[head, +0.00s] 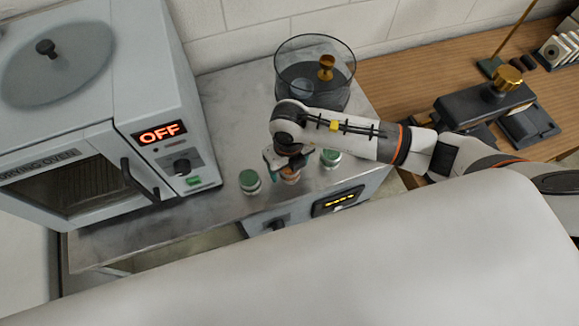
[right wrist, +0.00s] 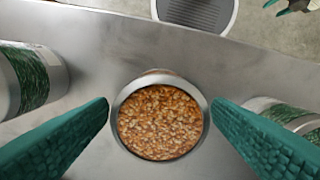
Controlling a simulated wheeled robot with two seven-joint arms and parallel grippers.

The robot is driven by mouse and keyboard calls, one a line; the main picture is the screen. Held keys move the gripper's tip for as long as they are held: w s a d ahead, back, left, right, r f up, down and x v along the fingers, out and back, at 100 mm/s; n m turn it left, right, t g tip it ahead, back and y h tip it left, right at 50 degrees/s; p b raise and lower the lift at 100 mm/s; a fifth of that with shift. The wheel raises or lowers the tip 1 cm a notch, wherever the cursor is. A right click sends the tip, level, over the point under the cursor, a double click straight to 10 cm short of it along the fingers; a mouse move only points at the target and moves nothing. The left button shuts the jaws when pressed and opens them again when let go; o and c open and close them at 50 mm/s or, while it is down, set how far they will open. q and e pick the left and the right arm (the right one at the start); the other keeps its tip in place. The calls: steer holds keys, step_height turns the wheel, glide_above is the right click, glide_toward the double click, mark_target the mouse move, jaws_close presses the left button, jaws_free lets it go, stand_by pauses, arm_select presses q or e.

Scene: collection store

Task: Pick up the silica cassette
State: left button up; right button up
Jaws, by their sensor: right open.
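A small round cassette with orange-brown beads (right wrist: 160,122) and a metal rim stands on the steel bench; in the head view its orange side (head: 290,176) shows just below my right gripper (head: 283,161). In the right wrist view the teal fingers of my right gripper (right wrist: 160,106) are open, one on each side of this cassette, with gaps to it. Two similar cassettes with green contents stand beside it, one to the left (head: 249,181) and one to the right (head: 330,157). Teal fingertips at the top right edge of the wrist view look like my left gripper (right wrist: 293,6), mostly cut off.
A drying oven (head: 100,110) reading OFF stands left on the steel bench (head: 215,205). A glass vessel (head: 315,75) with a brass-coloured knob stands behind my right gripper. A wooden table (head: 415,80) with instruments is at right. Bare bench lies left of the cassettes.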

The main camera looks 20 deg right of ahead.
steer(key=c, duration=1.1)
